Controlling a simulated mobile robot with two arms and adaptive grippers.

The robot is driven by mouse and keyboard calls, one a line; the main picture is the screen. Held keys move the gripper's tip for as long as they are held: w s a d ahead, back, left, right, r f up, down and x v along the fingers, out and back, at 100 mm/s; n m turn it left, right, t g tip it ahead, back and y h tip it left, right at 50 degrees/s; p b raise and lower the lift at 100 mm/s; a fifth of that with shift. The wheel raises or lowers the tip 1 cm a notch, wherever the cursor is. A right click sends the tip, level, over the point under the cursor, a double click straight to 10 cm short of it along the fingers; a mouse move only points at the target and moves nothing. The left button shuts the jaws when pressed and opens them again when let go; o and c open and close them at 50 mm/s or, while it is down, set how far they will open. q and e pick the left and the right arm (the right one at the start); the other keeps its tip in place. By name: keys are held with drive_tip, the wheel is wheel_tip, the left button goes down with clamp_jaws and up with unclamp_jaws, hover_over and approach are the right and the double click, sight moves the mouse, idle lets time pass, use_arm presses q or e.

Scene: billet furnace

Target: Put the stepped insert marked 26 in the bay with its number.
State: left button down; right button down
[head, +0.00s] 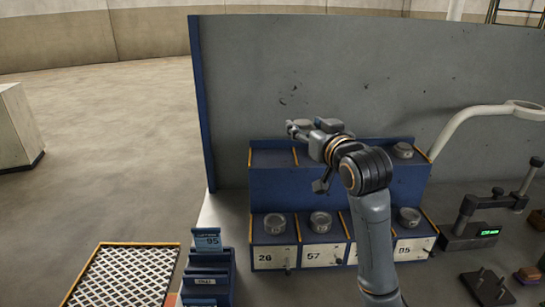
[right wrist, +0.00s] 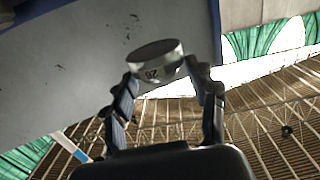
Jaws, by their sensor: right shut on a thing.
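My right gripper (right wrist: 165,85) is shut on a short round metal insert (right wrist: 155,62), whose marking appears upside down and reads like 26. In the head view the right gripper (head: 312,128) is raised over the upper tier of the blue rack (head: 335,185), pointing left; I cannot clearly make out the insert there. My left gripper is out of view.
Lower bays marked 57 (head: 320,252) and, at the right, apparently 05 or 95 hold round pieces; my arm hides the bay between. The upper left is empty; a piece (head: 403,150) sits upper right. A mesh tray (head: 120,275), blue holder (head: 207,270) and measuring stand (head: 465,230) flank the rack.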

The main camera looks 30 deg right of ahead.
drive_tip(key=shift+w+d+r, duration=0.15)
drive_tip(key=shift+w+r, duration=0.1)
drive_tip(key=shift+r, duration=0.05)
drive_tip(key=w+f+p, duration=0.3)
drive_tip(key=w, duration=0.4)
drive_tip(key=p, duration=0.1)
hover_over(275, 161)
drive_tip(key=f, duration=0.3)
drive_tip(key=s+f, duration=0.1)
drive_tip(key=f, duration=0.1)
drive_tip(key=shift+d+f, duration=0.1)
drive_tip(key=shift+w+f, duration=0.45)
drive_tip(key=shift+f, duration=0.05)
drive_tip(key=f+p, duration=0.2)
drive_tip(key=shift+w+f, duration=0.2)
drive_tip(key=shift+f, duration=0.55)
